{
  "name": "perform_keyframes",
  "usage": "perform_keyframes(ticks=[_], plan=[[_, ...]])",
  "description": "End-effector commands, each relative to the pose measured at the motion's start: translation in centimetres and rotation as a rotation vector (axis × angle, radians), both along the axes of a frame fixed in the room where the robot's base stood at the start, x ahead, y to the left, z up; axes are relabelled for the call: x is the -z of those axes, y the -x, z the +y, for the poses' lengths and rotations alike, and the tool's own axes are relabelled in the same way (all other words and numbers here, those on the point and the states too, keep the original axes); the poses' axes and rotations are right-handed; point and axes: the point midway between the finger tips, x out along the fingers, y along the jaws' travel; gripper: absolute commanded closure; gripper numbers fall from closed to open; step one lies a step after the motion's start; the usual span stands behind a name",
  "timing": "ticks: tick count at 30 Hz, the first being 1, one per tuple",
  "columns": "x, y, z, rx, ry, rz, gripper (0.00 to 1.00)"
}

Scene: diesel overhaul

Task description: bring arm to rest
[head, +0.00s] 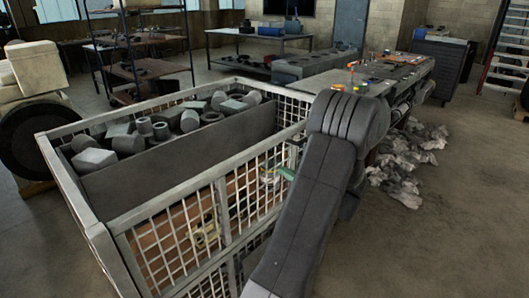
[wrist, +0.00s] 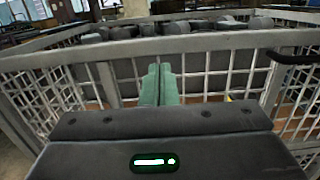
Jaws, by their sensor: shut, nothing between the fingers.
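My gripper's two green fingers (wrist: 160,86) stand side by side, shut and empty, in the wrist view. They point toward the mesh side of a wire crate (wrist: 215,45). In the head view, my arm reaches up from the bottom and bends at a dark elbow. A green fingertip of my gripper (head: 287,173) shows just left of the arm, in front of or beside the crate's right mesh side (head: 222,215). The rest of the gripper is hidden behind the arm. I cannot tell whether the fingers touch the mesh.
Grey metal parts (head: 160,131) fill the crate's rear section behind a dark divider (head: 185,160).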

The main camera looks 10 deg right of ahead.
Motion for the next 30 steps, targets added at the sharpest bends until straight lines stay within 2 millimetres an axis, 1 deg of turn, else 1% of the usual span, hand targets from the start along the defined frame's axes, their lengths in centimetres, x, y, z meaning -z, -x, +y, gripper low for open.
perform_keyframes(ticks=[9, 14, 17, 27, 30], plan=[[0.0, 0.0, 0.0, -0.001, 0.0, 0.0, 1.0], [-0.1, -0.9, 0.8, -0.004, 0.0, 0.0, 1.0], [-0.1, -2.1, 1.8, -0.004, 0.0, 0.001, 1.0], [-0.1, -7.3, 5.9, -0.004, -0.001, 0.002, 1.0], [-0.2, -8.1, 6.4, -0.001, 0.0, -0.001, 1.0]])
